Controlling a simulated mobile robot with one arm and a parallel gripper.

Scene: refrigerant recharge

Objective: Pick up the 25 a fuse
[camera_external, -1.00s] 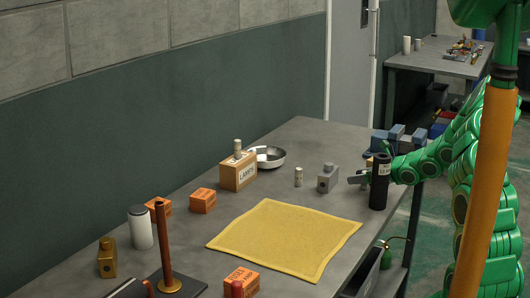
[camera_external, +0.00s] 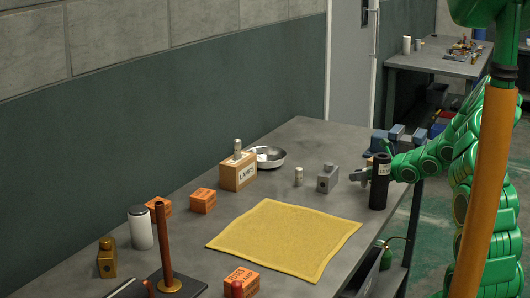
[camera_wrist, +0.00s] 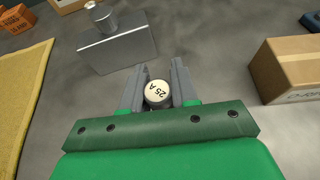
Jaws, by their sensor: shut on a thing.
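The 25 A fuse (camera_wrist: 158,94) shows its pale round end cap, marked "25 A", between the two fingers of my gripper (camera_wrist: 158,92) in the wrist view. The fingers are shut on its sides. The rest of its body is hidden below the cap. In the external view my gripper (camera_external: 361,174) is low over the far right part of the bench, and I cannot make out the fuse there. A black cylinder stands in front of part of the gripper.
A grey metal block (camera_wrist: 118,42) with a neck stands just ahead of the fingers. A cardboard box (camera_wrist: 290,72) is to the right. The black cylinder (camera_external: 380,182) stands near the bench's right edge. A yellow cloth (camera_external: 285,240) lies flat in the middle.

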